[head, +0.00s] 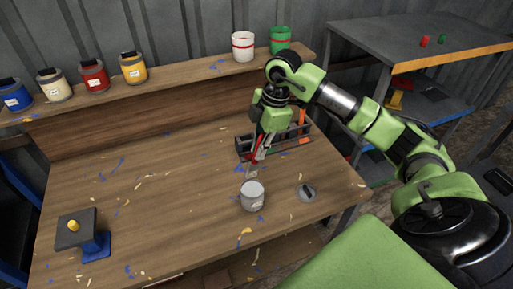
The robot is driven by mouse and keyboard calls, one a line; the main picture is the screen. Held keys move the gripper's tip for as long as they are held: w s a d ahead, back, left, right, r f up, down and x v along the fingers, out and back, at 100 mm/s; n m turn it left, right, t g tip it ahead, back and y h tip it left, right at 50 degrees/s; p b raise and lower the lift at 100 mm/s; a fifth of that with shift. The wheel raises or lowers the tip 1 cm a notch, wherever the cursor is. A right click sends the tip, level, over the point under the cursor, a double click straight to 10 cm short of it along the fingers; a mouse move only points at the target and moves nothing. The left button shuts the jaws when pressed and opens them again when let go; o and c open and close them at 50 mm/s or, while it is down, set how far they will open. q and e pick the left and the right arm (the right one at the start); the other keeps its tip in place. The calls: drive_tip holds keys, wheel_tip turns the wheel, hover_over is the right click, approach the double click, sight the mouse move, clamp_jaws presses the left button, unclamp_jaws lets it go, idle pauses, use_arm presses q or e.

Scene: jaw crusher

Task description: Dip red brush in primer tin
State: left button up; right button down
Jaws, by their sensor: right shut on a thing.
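The primer tin (252,197) is a small light grey can that stands upright near the front middle of the wooden bench. My right gripper (260,147) points down behind the tin and above it in the picture, next to the dark brush rack. It is shut on the red brush (254,158), of which only a little red shows between and below the fingers. The brush is apart from the tin in the picture; its bristles are hard to make out. My left gripper is not in view.
The dark rack (291,146) holds an orange-handled tool (302,118). A round grey lid (307,193) lies right of the tin. A blue stand with a dark plate (78,232) is at the front left. Several paint cans line the back shelf (190,75). The bench's left middle is clear except for flecks.

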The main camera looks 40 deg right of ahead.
sight(260, 163)
drive_tip(key=shift+w+d+f+b, duration=0.1)
drive_tip(key=shift+d+f+b, duration=0.3)
drive_tip(key=shift+f, duration=0.3)
drive_tip(key=shift+f+b, duration=0.35)
drive_tip(key=shift+s+a+f+b, duration=0.1)
drive_tip(key=shift+s+f+b, duration=0.05)
drive_tip(key=shift+f+b, duration=0.35)
drive_tip(key=shift+s+a+f+b, duration=0.1)
drive_tip(key=shift+s+f+b, duration=0.05)
drive_tip(key=shift+f+b, duration=0.3)
drive_tip(key=shift+d+f, duration=0.1)
drive_tip(key=shift+f, duration=0.35)
wheel_tip(260, 163, down, 2)
drive_tip(key=shift+w+f+b, duration=0.1)
drive_tip(key=shift+w+b, duration=0.05)
drive_tip(key=shift+b, duration=0.7)
use_arm(q)
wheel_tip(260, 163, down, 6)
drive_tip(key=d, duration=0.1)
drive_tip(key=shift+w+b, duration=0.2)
drive_tip(key=shift+b, duration=0.15)
use_arm(e)
drive_tip(key=shift+w+a+f, duration=0.1)
drive_tip(key=shift+a+f, duration=0.15)
drive_tip(key=shift+f, duration=0.3)
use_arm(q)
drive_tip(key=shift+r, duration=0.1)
use_arm(e)
drive_tip(key=shift+r, duration=0.1)
